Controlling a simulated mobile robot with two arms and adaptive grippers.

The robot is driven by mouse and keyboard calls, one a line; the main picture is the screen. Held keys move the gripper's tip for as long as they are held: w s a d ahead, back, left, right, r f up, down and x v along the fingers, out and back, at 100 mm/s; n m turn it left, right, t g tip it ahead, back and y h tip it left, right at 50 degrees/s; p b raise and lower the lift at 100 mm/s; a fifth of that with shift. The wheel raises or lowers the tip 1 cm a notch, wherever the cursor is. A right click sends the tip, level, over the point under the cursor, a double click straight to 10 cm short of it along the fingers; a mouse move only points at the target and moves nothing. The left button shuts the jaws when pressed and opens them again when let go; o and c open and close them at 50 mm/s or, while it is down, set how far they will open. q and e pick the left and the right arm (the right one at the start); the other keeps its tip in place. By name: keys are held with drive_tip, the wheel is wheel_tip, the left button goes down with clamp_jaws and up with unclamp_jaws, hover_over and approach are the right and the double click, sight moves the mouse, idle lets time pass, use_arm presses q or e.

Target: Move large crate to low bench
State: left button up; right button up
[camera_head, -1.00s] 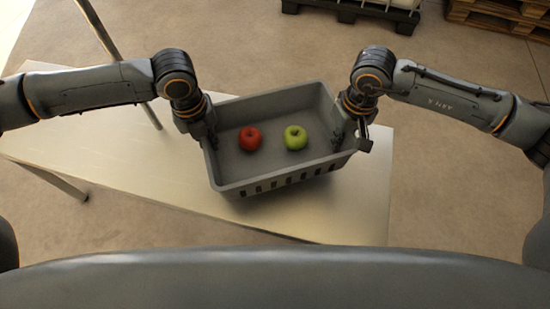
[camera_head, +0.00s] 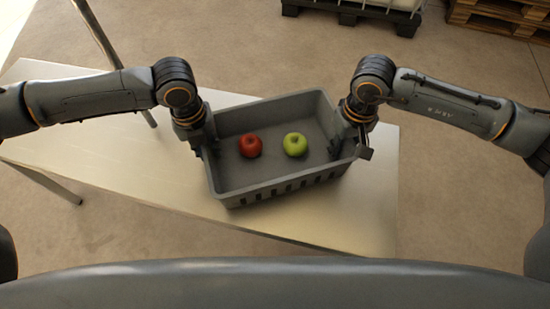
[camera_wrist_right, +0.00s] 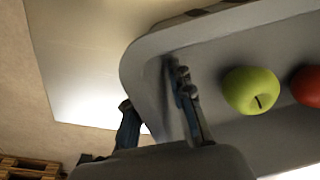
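The large crate (camera_head: 270,192) is grey with slotted sides and shows over the low bench (camera_head: 120,155), angled to its edges. A red apple (camera_head: 250,145) and a green apple (camera_head: 295,144) are inside; both also show in the right wrist view. My left gripper (camera_head: 205,145) is at the crate's left wall, its fingertips mostly hidden. My right gripper (camera_head: 353,143) is at the right wall; in the right wrist view its fingers (camera_wrist_right: 158,112) straddle the wall, one inside, one outside. I cannot tell whether the crate touches the bench.
A metal post (camera_head: 105,40) rises at the bench's far left side. A black pallet (camera_head: 350,14) with a white load and wooden pallets (camera_head: 500,18) stand on the floor behind. Bare bench top lies left of the crate and in front of it.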

use_arm(q)
drive_tip(key=shift+r, duration=0.1)
use_arm(e)
drive_tip(key=shift+a, duration=0.1)
use_arm(q)
drive_tip(key=shift+r, duration=0.5)
use_arm(e)
drive_tip(key=shift+r, duration=0.15)
use_arm(q)
wheel_tip(320, 180, up, 11)
drive_tip(key=shift+s+a, duration=0.15)
drive_tip(key=shift+a, duration=0.15)
use_arm(e)
wheel_tip(320, 180, up, 12)
drive_tip(key=shift+d, duration=0.35)
